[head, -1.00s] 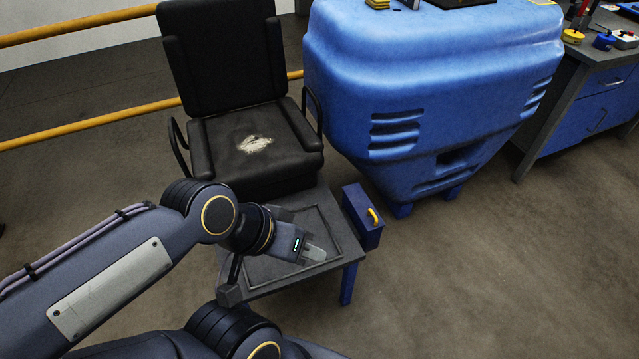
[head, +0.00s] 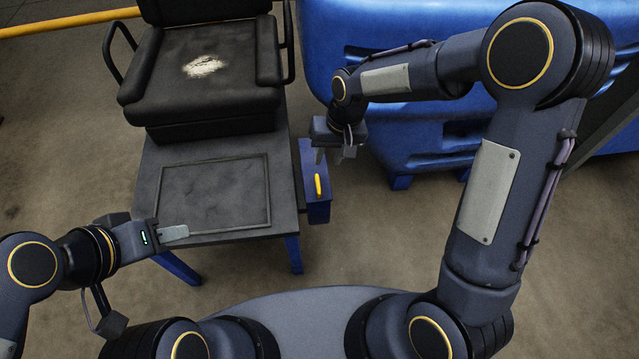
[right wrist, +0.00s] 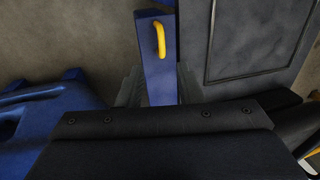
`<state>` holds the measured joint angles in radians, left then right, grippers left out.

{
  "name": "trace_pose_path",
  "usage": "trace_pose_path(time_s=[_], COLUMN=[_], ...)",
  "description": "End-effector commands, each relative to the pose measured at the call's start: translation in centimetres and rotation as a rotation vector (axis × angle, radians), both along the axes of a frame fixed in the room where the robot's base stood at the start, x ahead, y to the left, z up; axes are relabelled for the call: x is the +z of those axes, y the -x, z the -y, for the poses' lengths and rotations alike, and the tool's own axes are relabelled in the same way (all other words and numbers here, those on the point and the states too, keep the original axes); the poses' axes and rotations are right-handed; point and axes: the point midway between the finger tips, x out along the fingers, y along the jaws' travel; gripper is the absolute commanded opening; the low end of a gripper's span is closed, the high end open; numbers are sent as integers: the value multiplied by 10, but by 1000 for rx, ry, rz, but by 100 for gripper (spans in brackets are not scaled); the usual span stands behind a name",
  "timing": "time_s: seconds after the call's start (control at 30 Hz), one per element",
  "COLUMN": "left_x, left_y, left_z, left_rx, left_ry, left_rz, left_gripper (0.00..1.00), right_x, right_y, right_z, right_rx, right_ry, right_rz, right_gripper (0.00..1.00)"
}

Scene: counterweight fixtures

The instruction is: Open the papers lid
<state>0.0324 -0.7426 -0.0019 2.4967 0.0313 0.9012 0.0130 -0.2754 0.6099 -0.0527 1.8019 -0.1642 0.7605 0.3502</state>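A narrow blue box (head: 318,208) with a yellow handle (head: 318,185) on its top is on the right side of a grey table (head: 150,170); I cannot tell whether its top is the papers lid. It also shows in the right wrist view (right wrist: 158,75), top closed. My right gripper (head: 335,156) is above and just behind the handle, pointing down. Its fingers are apart, on either side of the box in the right wrist view, with nothing between them. My left gripper (head: 174,233) is at the table's front left edge, its finger gap hidden.
A black chair (head: 205,75) with a worn seat stands behind the table. A large blue housing (head: 430,140) stands behind the box on the right. A thin raised frame (head: 267,190) outlines the tabletop. The floor right of the box is clear.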

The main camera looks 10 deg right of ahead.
Motion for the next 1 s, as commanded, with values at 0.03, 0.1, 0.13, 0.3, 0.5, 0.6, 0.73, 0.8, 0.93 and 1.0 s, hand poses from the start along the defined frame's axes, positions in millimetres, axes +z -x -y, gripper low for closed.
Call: trace_pose_path(time_s=[0.03,0.1,0.13,0.3,0.5,0.6,0.73,0.8,0.93,1.0], left_x=[-4,-6,-6,-11,-16,-18,-18,-18,-18,-18], left_y=[0,0,0,0,0,0,0,0,0,0], left_z=[0,0,0,0,0,0,0,0,0,0], left_rx=[0,0,0,0,0,0,0,0,0,0], left_ry=[0,0,0,0,0,0,0,0,0,0], left_rz=[0,0,1,1,1,1,0,0,0,0], left_gripper=[36,36,36,36,36,36,36,36,36,36], right_x=[-11,-19,-22,-46,-76,-85,-90,-91,-90,-90], right_y=[-2,-3,-3,-2,-2,-2,-3,-3,-3,-3], right_z=[-4,-7,-8,-12,-18,-20,-21,-22,-21,-21], right_rx=[4,7,7,8,8,8,7,7,7,7], right_ry=[6,9,10,11,11,10,9,9,9,9], right_rz=[-6,-10,-12,-15,-13,-13,-10,-10,-10,-10], right_gripper=[33,33,33,33,33,33,33,33,33,29])
